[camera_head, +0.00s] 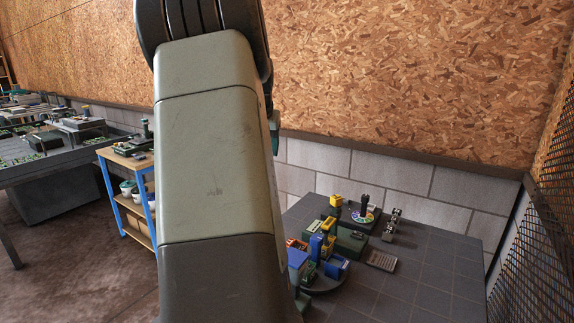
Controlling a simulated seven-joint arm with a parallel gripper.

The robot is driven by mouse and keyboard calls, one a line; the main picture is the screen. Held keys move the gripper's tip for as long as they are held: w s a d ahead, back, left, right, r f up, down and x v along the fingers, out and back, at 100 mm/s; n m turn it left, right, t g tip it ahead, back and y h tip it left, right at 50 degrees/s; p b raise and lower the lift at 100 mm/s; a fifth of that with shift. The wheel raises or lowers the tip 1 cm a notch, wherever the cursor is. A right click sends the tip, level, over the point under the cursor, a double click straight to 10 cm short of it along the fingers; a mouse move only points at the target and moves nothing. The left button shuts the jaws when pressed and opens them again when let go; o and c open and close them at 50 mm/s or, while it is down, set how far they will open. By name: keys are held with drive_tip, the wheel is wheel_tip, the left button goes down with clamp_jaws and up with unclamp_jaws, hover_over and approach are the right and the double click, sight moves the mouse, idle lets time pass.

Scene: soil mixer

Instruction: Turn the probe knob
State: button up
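On the dark tiled table (430,290) at right stands a small dark upright part (365,203) over a round disc with coloured segments (371,215). This may be the probe knob, but it is too small to tell. My own large arm link fills the middle of the view and hides part of the table's left side. My gripper cannot be made out.
Blue, yellow and green blocks and bins (322,250) crowd the table's left part. A small metal fixture (391,225) and a flat ribbed plate (381,261) stand near the disc. The table's right and front are clear. A mesh panel (545,255) borders the right.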

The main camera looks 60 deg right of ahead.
drive_tip(key=s+d+f+n+t+h, duration=0.1)
drive_tip(key=s+d+f+n+h, duration=0.3)
drive_tip(key=s+d+n, duration=0.4)
drive_tip(key=s+d+f+n+h, duration=0.35)
drive_tip(key=d+n, duration=0.25)
drive_tip(key=d, duration=0.5)
drive_tip(key=s+d+f+n+t+h, duration=0.1)
drive_tip(key=s+d+f+n+h, duration=0.2)
drive_tip(key=s+d+n+h, duration=0.45)
drive_tip(key=n+t+y, duration=1.1)
drive_tip(key=n, duration=1.1)
approach(336, 201)
drive_tip(key=w+d, duration=0.2)
drive_tip(key=d, duration=0.1)
drive_tip(key=x, duration=1)
drive_tip(key=shift+w+a, duration=0.1)
drive_tip(key=shift+w, duration=0.05)
drive_tip(key=c, duration=1)
